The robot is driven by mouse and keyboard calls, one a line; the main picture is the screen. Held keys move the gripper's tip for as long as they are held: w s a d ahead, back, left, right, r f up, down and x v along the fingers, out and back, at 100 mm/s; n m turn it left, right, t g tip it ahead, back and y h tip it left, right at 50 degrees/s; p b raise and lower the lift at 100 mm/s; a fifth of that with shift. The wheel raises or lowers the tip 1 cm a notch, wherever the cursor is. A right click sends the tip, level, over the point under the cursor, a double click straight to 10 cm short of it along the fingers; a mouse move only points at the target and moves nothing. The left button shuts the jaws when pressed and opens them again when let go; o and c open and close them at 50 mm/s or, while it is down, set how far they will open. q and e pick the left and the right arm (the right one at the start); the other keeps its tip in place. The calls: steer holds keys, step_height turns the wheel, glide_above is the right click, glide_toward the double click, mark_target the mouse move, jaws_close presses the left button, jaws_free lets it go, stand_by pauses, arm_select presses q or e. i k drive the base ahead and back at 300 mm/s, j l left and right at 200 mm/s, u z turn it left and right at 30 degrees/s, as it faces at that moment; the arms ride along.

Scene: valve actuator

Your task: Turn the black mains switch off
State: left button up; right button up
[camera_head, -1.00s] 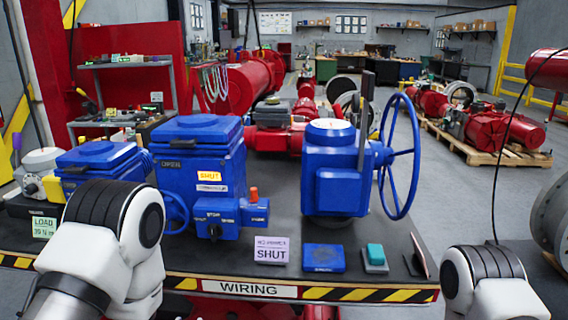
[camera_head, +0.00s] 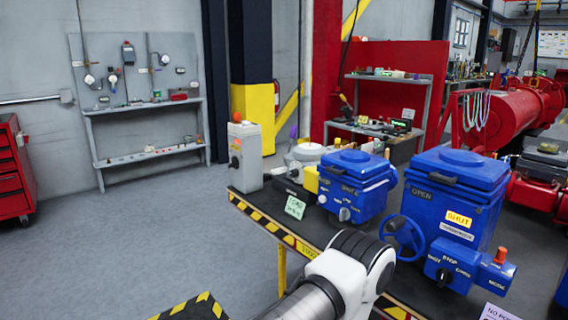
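A grey upright box (camera_head: 246,168) stands at the far left end of the bench. It has a black knob (camera_head: 235,162) on its front and red-orange parts at its top. The knob looks like the black mains switch, but its position is too small to read. My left arm crosses the lower middle, in front of the bench, well apart from the grey box. Neither of my grippers shows in the view.
The bench has a striped front edge (camera_head: 262,225). A small blue actuator (camera_head: 352,190), a LOAD label (camera_head: 295,207) and a large blue actuator (camera_head: 455,200) stand to the right of the box. The floor (camera_head: 130,250) left of the bench is clear.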

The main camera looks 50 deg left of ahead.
mark_target(233, 162)
steer(key=u, duration=1.8)
steer(key=z, duration=0.35)
